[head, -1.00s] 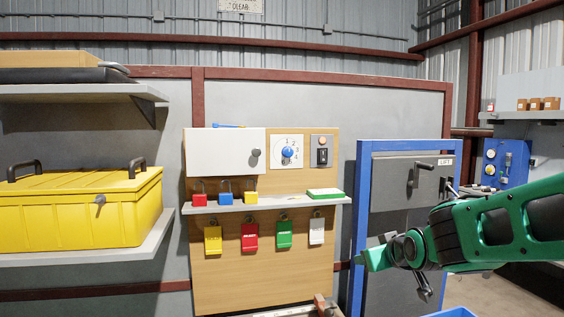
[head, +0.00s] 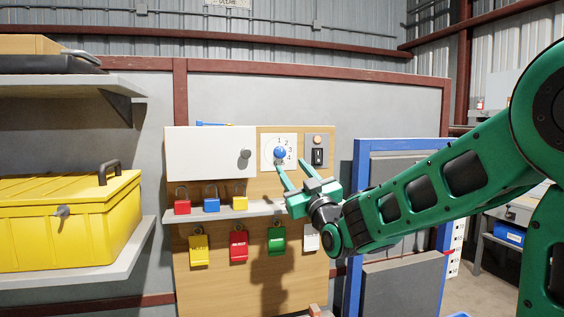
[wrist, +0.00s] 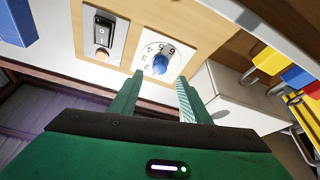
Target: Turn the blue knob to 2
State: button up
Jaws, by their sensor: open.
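The blue knob (head: 280,152) sits at the centre of a white dial plate with printed numbers (head: 266,140) on the wooden board. In the wrist view the knob (wrist: 160,64) lies ahead, between the lines of my fingers. My gripper (head: 293,170) is open and empty, below and just right of the knob in the head view. In the wrist view its two green fingers (wrist: 155,92) are spread apart, and the knob appears beyond their tips. I see no contact. Which number the knob points to is too small to tell.
A black rocker switch (head: 318,156) is right of the dial. A white cabinet door with a grey knob (head: 245,153) is left of it. Below, a shelf (head: 230,214) holds padlocks, with coloured tags hanging underneath. A yellow box (head: 70,220) stands at left.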

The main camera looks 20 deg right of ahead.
aim_at(282, 155)
jog(key=x, duration=0.7)
jog(key=shift+w, duration=0.15)
jog(key=c, duration=1)
